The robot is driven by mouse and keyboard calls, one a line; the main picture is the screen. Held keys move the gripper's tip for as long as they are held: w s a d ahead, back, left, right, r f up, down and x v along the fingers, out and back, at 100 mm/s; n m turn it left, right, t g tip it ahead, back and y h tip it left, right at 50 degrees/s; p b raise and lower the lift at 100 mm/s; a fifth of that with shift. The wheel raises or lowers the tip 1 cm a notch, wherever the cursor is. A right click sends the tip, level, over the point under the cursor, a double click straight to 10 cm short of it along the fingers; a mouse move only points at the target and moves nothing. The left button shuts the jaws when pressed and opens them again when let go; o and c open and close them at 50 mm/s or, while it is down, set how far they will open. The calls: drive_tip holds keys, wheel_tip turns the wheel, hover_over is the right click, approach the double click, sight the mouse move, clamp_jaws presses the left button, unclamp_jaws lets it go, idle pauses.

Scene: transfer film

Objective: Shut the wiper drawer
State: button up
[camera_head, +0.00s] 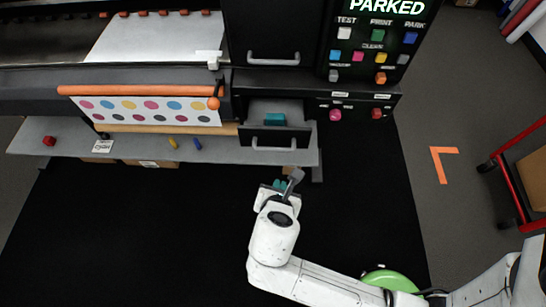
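The wiper drawer (262,108) stands pulled out below the printer's right end, its inside showing from above. A teal block (274,119) lies in it. The drawer front carries a pale bar handle (275,148). My gripper (287,182) is in front of and below the drawer front, slightly right of the handle and apart from it in the picture. A grey finger-like part points up toward the drawer. Small teal patches show at the gripper's tip; I cannot tell whether they are a held thing. The finger gap is too small to read.
A closed upper drawer with a handle (273,60) sits above. A control panel (376,45) reads PARKED, with several coloured buttons. A red cart (510,185) stands right.

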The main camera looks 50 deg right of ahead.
drive_tip(key=n, duration=0.1)
drive_tip(key=w+a+n+t, duration=0.1)
drive_tip(key=shift+a+r+n, duration=0.2)
drive_tip(key=shift+r+n, duration=0.1)
drive_tip(key=shift+n, duration=0.1)
clamp_jaws()
drive_tip(key=w+d+f, duration=0.5)
drive_tip(key=w+d, duration=0.2)
drive_tip(key=d, duration=0.2)
drive_tip(key=shift+w+f, duration=0.2)
drive_tip(key=shift+f, duration=0.05)
drive_tip(key=p, duration=0.3)
approach(274, 124)
drive_tip(key=x, duration=0.8)
drive_tip(key=shift+f, duration=0.15)
drive_tip(key=shift+h, duration=0.3)
